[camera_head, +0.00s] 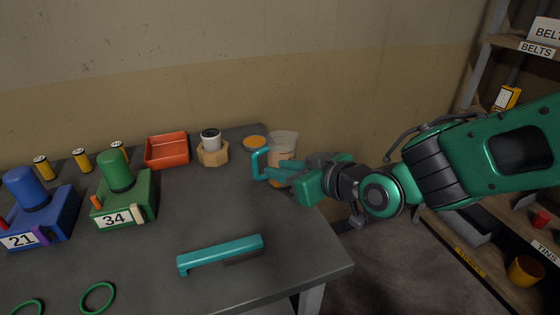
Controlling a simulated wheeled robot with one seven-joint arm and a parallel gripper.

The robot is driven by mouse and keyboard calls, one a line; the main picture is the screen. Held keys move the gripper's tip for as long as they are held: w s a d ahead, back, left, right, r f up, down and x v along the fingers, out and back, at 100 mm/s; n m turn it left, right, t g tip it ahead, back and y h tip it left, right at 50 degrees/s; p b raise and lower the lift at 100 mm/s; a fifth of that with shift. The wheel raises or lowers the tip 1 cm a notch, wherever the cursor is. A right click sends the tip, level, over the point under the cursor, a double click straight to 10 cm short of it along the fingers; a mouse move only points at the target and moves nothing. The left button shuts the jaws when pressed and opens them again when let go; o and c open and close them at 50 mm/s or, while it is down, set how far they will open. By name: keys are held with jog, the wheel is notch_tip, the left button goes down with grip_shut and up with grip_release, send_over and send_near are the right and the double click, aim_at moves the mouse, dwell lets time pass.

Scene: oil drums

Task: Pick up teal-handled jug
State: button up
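The jug (284,140) has a clear, greyish body with orange-brown showing low in it, and stands near the right back edge of the table. Its teal handle (257,159) sticks out to the left. My gripper (275,174) reaches in from the right, in front of the jug, and covers its lower part. The teal fingers point left, close to the lower end of the handle. The fingers and handle are of like colour and overlap, so I cannot tell whether they touch or how far apart the fingers are.
An orange disc (255,142) lies just behind the handle. A white cup in a wooden nut-shaped holder (213,155) and an orange tray (167,151) stand to the left. A teal bar handle (221,253) lies in front. The table between is clear.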

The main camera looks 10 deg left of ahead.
aim_at(257, 167)
jog(key=x, duration=0.5)
jog(key=shift+s+a, duration=0.1)
jog(key=shift+a, duration=0.3)
jog(key=shift+d+f+x, duration=0.1)
jog(key=shift+f+x, duration=0.05)
jog(key=shift+x, duration=1.2)
jog(key=shift+d+f+x, duration=0.1)
jog(key=shift+f+x, duration=0.05)
jog(key=shift+x, duration=1.25)
jog(key=shift+c, duration=0.5)
grip_shut()
